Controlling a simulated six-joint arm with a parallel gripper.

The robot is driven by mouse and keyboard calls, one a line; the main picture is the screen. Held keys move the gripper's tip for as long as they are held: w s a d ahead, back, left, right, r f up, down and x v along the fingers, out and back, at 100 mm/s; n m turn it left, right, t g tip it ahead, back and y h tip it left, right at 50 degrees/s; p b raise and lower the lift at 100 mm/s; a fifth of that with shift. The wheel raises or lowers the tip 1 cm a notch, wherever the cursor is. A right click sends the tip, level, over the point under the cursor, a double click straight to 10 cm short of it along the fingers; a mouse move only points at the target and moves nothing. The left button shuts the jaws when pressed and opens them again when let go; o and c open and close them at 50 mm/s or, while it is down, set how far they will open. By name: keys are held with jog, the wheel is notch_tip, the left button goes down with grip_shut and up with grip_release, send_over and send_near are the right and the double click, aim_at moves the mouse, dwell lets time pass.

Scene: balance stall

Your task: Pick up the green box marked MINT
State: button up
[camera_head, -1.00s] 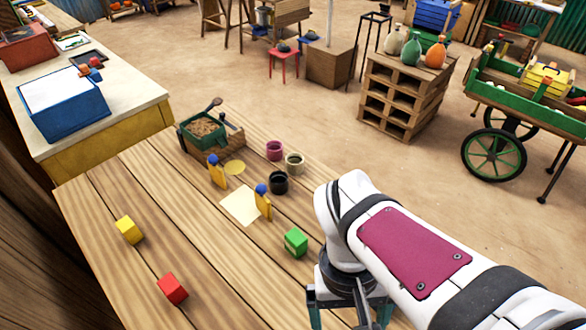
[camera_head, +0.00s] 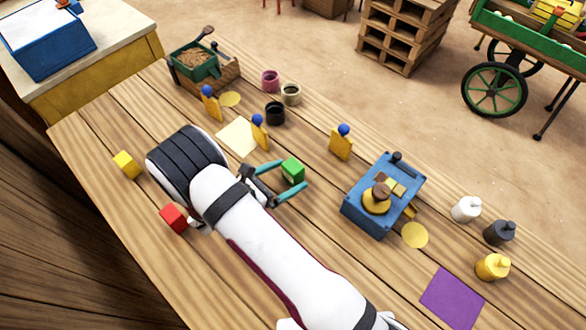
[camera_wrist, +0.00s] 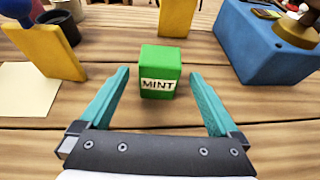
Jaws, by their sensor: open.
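The green box (camera_head: 293,170) stands on the wooden table, and in the wrist view the green box (camera_wrist: 160,72) shows a white label reading MINT on the side facing me. My gripper (camera_head: 294,178) is open, with its teal fingers on either side of the box in the head view. In the wrist view my gripper (camera_wrist: 162,85) has a finger to the left and a finger to the right of the box, with a gap on both sides. The box sits upright and nothing is held.
A yellow block (camera_head: 126,164) and a red block (camera_head: 173,217) lie left of my arm. A yellow stand with a blue ball (camera_head: 259,136) is left of the box, another (camera_head: 341,146) beyond it. A blue scale box (camera_head: 372,215) stands to the right. A purple mat (camera_head: 452,297) lies front right.

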aim_at(301, 166)
jog(key=x, duration=0.5)
jog(key=shift+w+d+r, duration=0.15)
jog(key=shift+w+d, duration=0.15)
jog(key=shift+w, duration=0.05)
jog(key=c, duration=1.5)
jog(key=shift+r, duration=0.15)
